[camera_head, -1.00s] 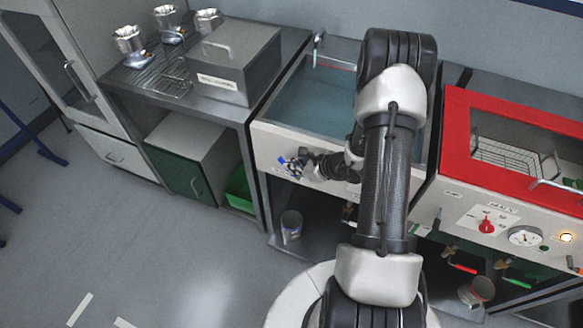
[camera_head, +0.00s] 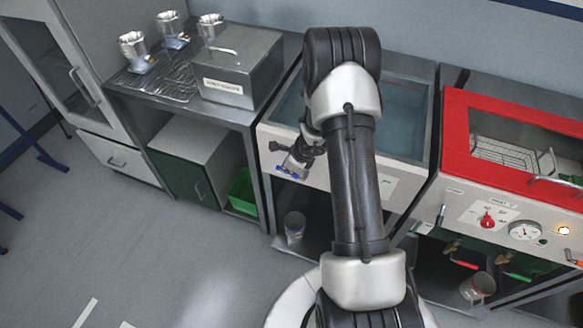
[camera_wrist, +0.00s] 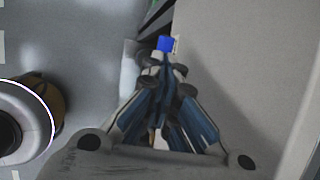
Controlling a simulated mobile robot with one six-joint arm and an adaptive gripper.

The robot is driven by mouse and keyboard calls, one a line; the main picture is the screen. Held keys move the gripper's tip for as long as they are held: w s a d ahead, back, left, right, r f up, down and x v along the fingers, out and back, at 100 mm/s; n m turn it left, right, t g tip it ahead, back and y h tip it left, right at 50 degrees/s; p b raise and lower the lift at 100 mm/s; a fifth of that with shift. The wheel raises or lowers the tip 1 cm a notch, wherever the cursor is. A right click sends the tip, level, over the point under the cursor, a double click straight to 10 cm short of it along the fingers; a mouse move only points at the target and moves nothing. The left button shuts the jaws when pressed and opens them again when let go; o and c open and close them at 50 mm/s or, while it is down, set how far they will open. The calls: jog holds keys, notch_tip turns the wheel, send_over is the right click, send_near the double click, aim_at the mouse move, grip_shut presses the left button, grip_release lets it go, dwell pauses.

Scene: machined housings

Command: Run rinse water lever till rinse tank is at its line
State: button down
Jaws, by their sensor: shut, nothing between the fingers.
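The rinse tank (camera_head: 433,118) is a pale-fronted basin holding bluish water. My gripper (camera_head: 288,166) is low at the left of the tank's front panel. In the wrist view its blue-padded fingers (camera_wrist: 163,75) are closed together with nothing between them. A small blue block (camera_wrist: 165,43), possibly the lever's handle, shows just beyond the fingertips. I cannot tell whether they touch it. The rest of the lever is hidden.
A red-framed machine (camera_head: 453,130) with a red knob (camera_head: 487,221) and a gauge (camera_head: 525,230) stands at right. A grey lidded box (camera_head: 245,70) and metal cups (camera_head: 133,45) are on the left bench. A green bin (camera_head: 242,190) is below. Open floor lies at left.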

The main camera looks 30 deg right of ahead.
jog(key=shift+w+a+f+b, duration=0.3)
jog(key=shift+w+f+b, duration=0.1)
jog(key=shift+f+b, duration=0.3)
jog(key=shift+s+a+f, duration=0.1)
jog(key=shift+a+f, duration=0.05)
jog(key=shift+a, duration=0.05)
notch_tip(320, 180, up, 14)
jog(key=s+a+p, duration=0.1)
jog(key=a+p, duration=0.1)
jog(key=p, duration=0.5)
jog(key=shift+s+p, duration=0.15)
jog(key=shift+p, duration=0.25)
jog(key=shift+d, duration=0.1)
dwell(0.6)
